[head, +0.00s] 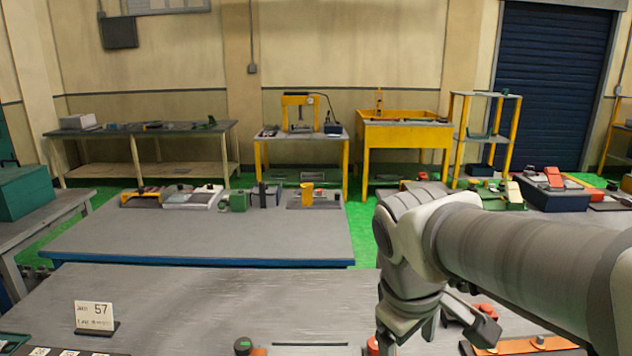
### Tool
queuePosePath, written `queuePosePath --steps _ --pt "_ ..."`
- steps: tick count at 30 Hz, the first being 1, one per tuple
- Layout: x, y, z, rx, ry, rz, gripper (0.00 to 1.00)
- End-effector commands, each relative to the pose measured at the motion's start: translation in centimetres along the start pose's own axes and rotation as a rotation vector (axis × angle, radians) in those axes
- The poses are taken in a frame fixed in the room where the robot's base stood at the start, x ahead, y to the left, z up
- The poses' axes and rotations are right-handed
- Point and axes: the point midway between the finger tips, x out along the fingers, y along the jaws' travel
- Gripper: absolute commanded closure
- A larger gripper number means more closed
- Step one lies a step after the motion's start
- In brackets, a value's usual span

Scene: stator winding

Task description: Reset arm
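My arm reaches in from the right edge and bends down at its wrist. My gripper (428,322) points down over the right half of the near grey table (220,300). Its lower end is seen from behind and lies close to the bottom edge, so the gap between its fingers is not clear. I see nothing held in it. The arm hides part of the table's right side.

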Motion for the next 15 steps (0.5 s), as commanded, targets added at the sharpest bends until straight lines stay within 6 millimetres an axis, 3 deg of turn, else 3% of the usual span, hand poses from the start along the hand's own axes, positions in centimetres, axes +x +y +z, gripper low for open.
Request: queuePosePath --steps 9,15 --pt "-1.9 -1.3 4.3 0.424 0.193 -0.032 0.15" --pt "-2.3 -2.0 5.7 0.597 0.276 -0.066 0.15"
